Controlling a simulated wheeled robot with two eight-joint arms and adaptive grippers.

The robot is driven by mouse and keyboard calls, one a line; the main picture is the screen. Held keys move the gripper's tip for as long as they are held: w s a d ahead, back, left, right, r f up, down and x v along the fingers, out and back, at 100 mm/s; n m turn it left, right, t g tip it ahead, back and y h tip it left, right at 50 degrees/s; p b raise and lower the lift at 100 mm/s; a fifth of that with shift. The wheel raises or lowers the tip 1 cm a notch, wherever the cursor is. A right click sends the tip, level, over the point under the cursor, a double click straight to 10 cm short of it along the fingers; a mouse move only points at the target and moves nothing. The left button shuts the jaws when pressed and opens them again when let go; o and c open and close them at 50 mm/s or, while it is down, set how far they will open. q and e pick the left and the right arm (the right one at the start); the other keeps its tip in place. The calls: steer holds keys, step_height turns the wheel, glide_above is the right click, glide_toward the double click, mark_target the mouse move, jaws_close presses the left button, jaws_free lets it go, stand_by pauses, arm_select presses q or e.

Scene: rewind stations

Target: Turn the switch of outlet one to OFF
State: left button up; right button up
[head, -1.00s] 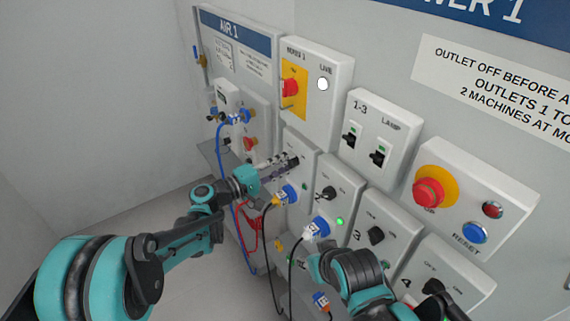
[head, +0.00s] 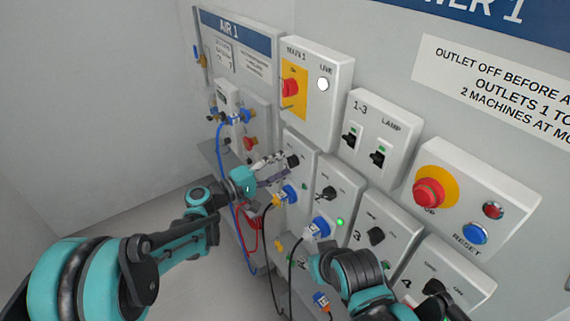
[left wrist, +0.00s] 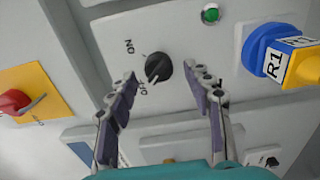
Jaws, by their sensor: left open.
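The outlet one box (head: 300,147) carries a black rotary switch (head: 293,160) at its top and a blue socket with a yellow plug (head: 280,198) below. In the left wrist view the switch knob (left wrist: 158,68) lies between ON and OFF lettering, its white mark pointing down-left toward the OFF side. The plug there reads R1 (left wrist: 295,62). My left gripper (head: 283,163) is open. Its fingertips (left wrist: 165,80) stand on either side of the knob, apart from it, with gaps showing. My right arm shows at the bottom of the head view, but I cannot make out its gripper.
Outlet two's box (head: 345,190), with a lit green lamp (head: 340,222), stands right of outlet one. The mains box (head: 335,85) with its red and yellow switch is above. Blue and red hoses (head: 232,180) and black cables hang near my left arm.

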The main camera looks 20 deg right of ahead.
arm_select(q)
steer(key=v, duration=1.1)
